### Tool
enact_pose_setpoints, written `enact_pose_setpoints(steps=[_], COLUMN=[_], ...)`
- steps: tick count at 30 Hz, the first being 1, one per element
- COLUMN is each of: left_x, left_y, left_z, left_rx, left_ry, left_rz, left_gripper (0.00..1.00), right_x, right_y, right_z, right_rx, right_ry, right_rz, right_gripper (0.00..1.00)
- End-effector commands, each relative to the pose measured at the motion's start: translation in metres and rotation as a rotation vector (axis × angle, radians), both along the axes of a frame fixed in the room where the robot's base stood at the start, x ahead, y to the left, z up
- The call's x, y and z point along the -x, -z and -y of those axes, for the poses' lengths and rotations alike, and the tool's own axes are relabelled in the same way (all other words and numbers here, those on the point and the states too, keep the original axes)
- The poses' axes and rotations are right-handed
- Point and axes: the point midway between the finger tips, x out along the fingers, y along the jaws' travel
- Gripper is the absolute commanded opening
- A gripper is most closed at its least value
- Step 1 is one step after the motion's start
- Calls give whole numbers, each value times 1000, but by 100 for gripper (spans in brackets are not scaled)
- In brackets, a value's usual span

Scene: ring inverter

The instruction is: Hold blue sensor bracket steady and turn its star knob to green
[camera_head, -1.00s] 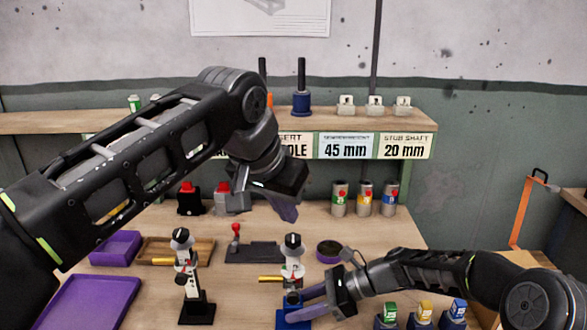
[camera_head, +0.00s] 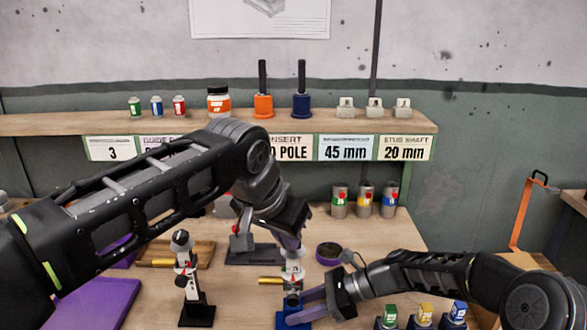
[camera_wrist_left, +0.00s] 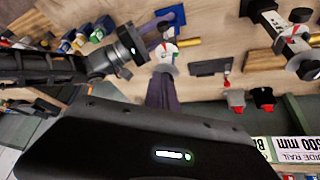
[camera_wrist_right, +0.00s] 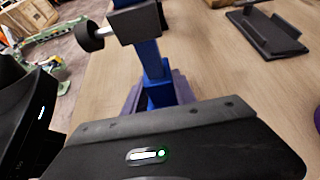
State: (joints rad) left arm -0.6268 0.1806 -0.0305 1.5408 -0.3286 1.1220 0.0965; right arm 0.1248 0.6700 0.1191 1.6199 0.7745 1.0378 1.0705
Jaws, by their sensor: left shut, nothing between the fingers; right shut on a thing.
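The blue sensor bracket (camera_head: 290,302) stands upright on the bench at the lower middle, with a white head (camera_head: 293,276) and a yellow rod at its left. My right gripper (camera_head: 306,304) is shut on its blue post, which also shows between the fingers in the right wrist view (camera_wrist_right: 150,62). There a black round knob (camera_wrist_right: 90,36) on a silver shaft sticks out near the post's top; I cannot tell if it is the star knob. My left gripper (camera_head: 291,246) is shut and empty, its fingertips right at the bracket's head, hiding its top.
A similar black-based bracket (camera_head: 196,312) stands to the left. A purple round dish (camera_head: 329,253) is behind right. Several small coloured-label containers (camera_head: 426,311) stand at the front right.

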Motion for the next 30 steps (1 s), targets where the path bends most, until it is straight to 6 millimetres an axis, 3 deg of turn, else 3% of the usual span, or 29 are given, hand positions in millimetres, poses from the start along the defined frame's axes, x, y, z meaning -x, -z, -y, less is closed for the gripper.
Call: enact_pose_setpoints(steps=[7, 30], left_x=[0, -4], left_y=[15, 15], left_z=[0, 1], left_rx=[-1, 0], left_ry=[0, 0], left_rz=[0, 0], left_gripper=[0, 0], right_x=[0, 0], right_y=[0, 0], right_z=[0, 0], right_rx=[-1, 0], right_ry=[-1, -1], right_rz=[0, 0], right_gripper=[0, 0])
